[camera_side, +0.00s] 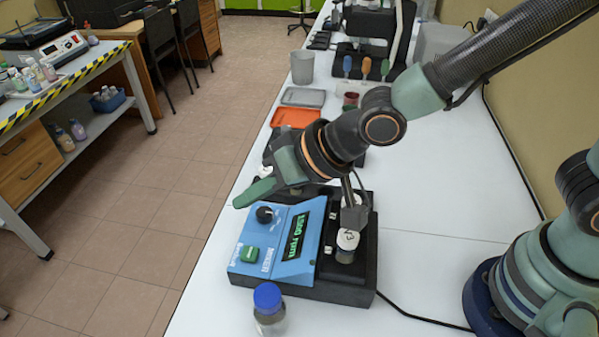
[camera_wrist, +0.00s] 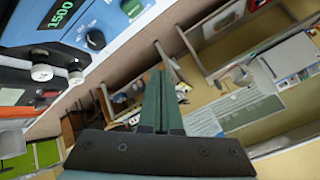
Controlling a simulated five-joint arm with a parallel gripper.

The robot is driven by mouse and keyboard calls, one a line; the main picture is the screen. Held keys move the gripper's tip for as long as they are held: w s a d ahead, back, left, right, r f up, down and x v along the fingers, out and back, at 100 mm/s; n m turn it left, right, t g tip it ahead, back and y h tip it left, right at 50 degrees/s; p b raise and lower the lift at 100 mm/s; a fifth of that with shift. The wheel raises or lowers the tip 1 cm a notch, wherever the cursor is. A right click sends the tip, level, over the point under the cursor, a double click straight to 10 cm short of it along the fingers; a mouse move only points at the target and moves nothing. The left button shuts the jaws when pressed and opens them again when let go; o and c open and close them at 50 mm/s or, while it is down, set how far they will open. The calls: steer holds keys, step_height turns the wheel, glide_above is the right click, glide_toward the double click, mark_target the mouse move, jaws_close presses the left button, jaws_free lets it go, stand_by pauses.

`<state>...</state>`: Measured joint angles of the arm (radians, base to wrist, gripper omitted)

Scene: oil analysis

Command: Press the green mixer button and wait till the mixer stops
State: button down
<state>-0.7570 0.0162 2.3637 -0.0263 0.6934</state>
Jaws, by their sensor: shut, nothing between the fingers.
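The blue mixer (camera_side: 302,263) stands on the white table, and its display (camera_side: 295,237) reads 1500 rpm. Its green button (camera_side: 249,254) is on the sloped front panel, below the black knob (camera_side: 265,214). A white-capped vial marked 13 (camera_side: 347,240) sits in the mixer's black rear part. My gripper (camera_side: 254,193) is shut and empty, above the panel's far left edge, apart from the button. In the wrist view, my shut green fingers (camera_wrist: 160,98) point out over the floor side.
A blue-capped bottle (camera_side: 268,307) stands close in front of the mixer. An orange tray (camera_side: 295,118), a grey tray (camera_side: 303,97) and a grey cup (camera_side: 302,67) lie farther back. The table's right side (camera_side: 430,190) is largely clear, with a black cable crossing it.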

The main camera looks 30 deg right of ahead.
mark_target(256, 256)
steer(key=shift+s+a+f, duration=0.15)
steer(key=shift+s+a, duration=0.05)
steer(key=shift+a, duration=0.25)
steer(key=shift+f, duration=0.1)
steer(key=shift+f, duration=4.3)
steer(key=shift+f, duration=0.2)
steer(key=shift+f, duration=0.25)
steer(key=shift+f, duration=0.45)
steer(key=shift+s+r, duration=0.1)
steer(key=shift+r, duration=0.8)
